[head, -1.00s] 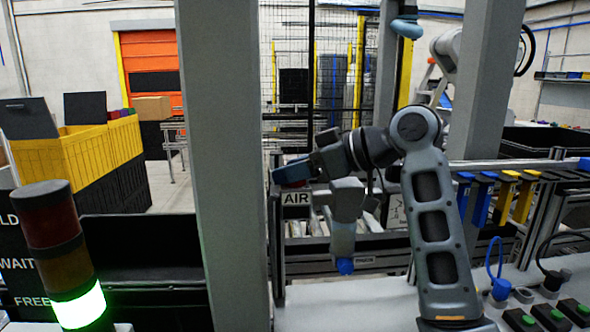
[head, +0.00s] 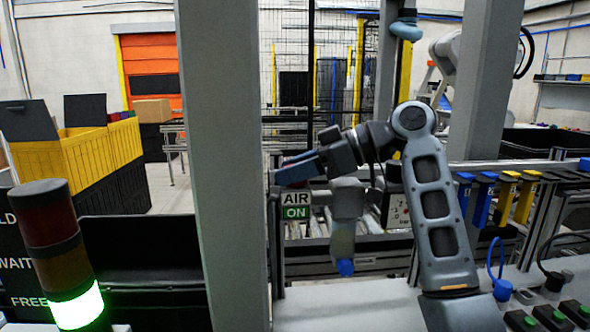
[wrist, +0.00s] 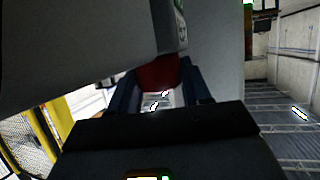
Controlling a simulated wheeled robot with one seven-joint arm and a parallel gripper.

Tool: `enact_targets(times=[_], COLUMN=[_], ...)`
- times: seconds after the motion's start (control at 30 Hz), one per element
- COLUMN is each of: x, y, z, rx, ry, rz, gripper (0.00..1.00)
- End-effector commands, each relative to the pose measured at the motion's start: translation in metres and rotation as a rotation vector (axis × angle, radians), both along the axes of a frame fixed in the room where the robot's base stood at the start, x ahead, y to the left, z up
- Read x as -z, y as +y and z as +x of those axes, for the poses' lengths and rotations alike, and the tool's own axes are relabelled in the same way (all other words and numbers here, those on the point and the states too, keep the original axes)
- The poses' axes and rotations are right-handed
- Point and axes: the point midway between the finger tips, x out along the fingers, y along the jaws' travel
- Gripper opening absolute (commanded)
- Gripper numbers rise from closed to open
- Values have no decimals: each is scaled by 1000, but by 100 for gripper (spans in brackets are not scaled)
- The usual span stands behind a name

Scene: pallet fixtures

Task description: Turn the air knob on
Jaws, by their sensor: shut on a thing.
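The red air knob (wrist: 160,74) sits between the two dark blue fingers of my gripper (wrist: 160,88) in the wrist view. The fingers are shut on it from both sides. In the head view my gripper (head: 292,170) reaches left to the grey post, with its blue fingers just above the AIR sign; the knob is hidden there. The AIR sign (head: 296,199) shows a green ON label (head: 296,213) directly below it.
The thick grey post (head: 225,170) stands just left of my gripper. A signal tower (head: 52,245) with a lit green bottom section stands at front left. Blue and yellow hangers (head: 503,198) and several green buttons (head: 553,316) are on the right.

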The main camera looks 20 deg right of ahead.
Motion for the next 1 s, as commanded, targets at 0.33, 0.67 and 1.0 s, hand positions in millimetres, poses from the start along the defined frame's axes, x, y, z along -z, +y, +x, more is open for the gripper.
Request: enact_targets(times=[0.33,0.67,1.0], x=[0,-12,-60], y=[0,0,-32], z=[0,1,-17], rx=[1,0,4], ry=[0,-4,-4], rz=[0,-2,0], gripper=[69,69,69])
